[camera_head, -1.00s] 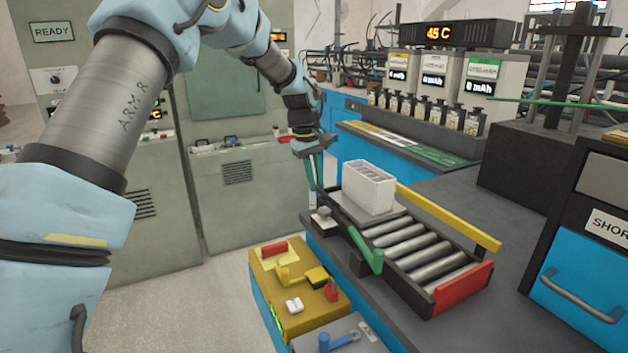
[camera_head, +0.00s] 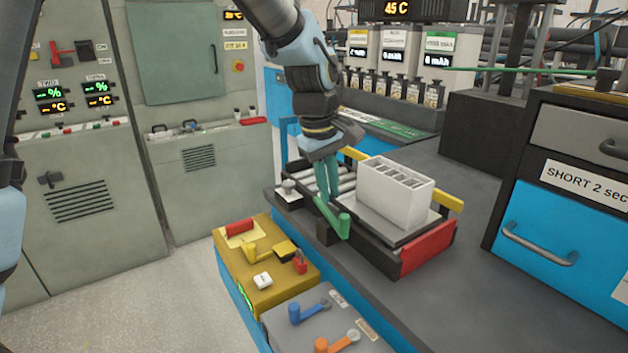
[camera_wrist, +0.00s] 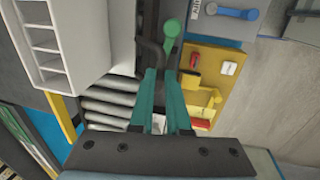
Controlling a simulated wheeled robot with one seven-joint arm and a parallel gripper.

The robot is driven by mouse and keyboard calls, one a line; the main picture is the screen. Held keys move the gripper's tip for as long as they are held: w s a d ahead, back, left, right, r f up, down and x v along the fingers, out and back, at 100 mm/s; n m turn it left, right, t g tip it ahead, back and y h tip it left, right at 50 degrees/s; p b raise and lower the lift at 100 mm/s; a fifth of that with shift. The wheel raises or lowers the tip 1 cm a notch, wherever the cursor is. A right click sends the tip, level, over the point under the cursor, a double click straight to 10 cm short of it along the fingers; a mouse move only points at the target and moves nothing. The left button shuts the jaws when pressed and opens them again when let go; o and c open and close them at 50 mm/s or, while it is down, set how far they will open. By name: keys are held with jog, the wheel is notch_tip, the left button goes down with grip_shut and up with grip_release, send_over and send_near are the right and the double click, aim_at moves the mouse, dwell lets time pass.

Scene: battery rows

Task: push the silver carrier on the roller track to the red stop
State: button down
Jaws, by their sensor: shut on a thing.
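The silver carrier (camera_head: 388,232) is a flat plate on the roller track, bearing a white slotted box (camera_head: 395,195). It is at the end near the red stop (camera_head: 427,249); I cannot tell whether they touch. My gripper (camera_head: 329,192) points down at the carrier's left side, behind the green lever (camera_head: 343,224) in the head view. Its teal fingers (camera_wrist: 162,75) are closed with a narrow gap; what they hold is not clear. In the wrist view, the white box (camera_wrist: 62,45) is up and left of the fingers, and bare rollers (camera_wrist: 108,108) lie left of them.
A yellow rail (camera_head: 447,201) runs along the track's far side. The green lever stands on the near side. A yellow box (camera_head: 268,290) with switches and a grey box with blue and orange handles (camera_head: 330,320) sit below the bench edge. Bench right of the track is clear.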

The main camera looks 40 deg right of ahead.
jog(key=shift+s, duration=1)
jog(key=c, duration=0.9)
grip_release()
jog(key=r, duration=0.3)
jog(key=a+r+b, duration=0.1)
jog(key=r, duration=0.3)
jog(key=a+r, duration=0.1)
jog(key=r, duration=0.2)
jog(key=shift+r, duration=0.3)
